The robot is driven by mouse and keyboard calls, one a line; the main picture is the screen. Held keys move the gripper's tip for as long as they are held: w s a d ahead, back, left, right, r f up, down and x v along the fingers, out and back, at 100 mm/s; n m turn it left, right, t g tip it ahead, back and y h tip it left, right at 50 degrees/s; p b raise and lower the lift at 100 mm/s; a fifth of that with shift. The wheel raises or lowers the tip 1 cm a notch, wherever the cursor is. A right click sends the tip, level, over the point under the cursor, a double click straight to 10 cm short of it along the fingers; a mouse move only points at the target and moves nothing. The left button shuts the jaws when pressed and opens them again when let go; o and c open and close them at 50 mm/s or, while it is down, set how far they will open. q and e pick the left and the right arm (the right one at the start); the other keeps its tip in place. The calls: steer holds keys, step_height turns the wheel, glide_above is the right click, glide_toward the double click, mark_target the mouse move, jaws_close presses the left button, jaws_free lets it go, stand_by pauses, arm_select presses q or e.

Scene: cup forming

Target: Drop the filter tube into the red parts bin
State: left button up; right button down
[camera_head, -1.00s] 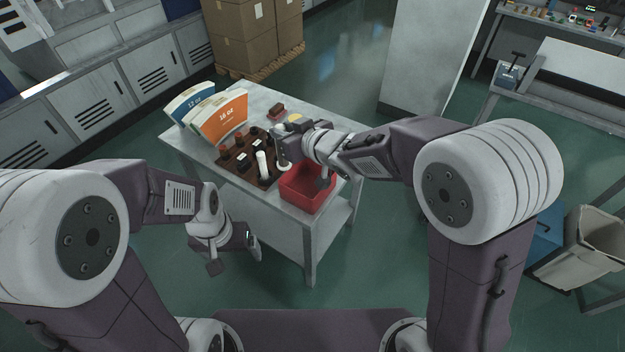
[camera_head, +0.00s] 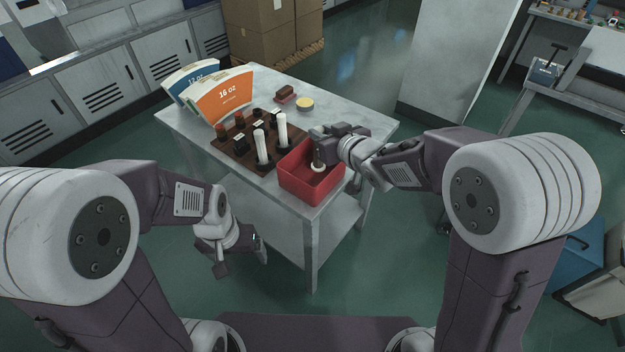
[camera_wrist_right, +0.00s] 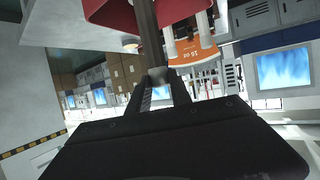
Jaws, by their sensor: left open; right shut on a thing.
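The red parts bin (camera_head: 302,184) stands on the near right corner of the grey table. The filter tube (camera_head: 318,166), dark with a pale round lower end, hangs over the bin's opening. My right gripper (camera_head: 320,140) is shut on its upper part. I cannot tell whether the tube's lower end is below the rim. In the right wrist view, the dark tube (camera_wrist_right: 148,32) runs up from between the fingers, with the red bin (camera_wrist_right: 108,12) beside it at the top. My left gripper (camera_head: 262,246) is open, low in front of the table and away from the bin.
A brown rack (camera_head: 232,158) with white tubes and small dark parts stands just left of the bin. Behind it are orange (camera_head: 222,98) and blue (camera_head: 190,75) cup blanks. A yellowish round piece (camera_head: 305,103) and a brown block (camera_head: 285,92) lie at the back.

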step_height(320, 180, down, 4)
steer(key=shift+r+b, duration=0.2)
steer(key=shift+b, duration=0.9)
arm_select(q)
step_height(320, 180, down, 3)
steer(key=shift+f, duration=0.1)
arm_select(e)
steer(key=shift+r, duration=0.15)
steer(key=c, duration=1.1)
jaws_free()
arm_select(q)
step_height(320, 180, up, 2)
steer(key=shift+r+p, duration=0.2)
steer(key=shift+p, duration=1.05)
arm_select(e)
steer(key=v, duration=0.9)
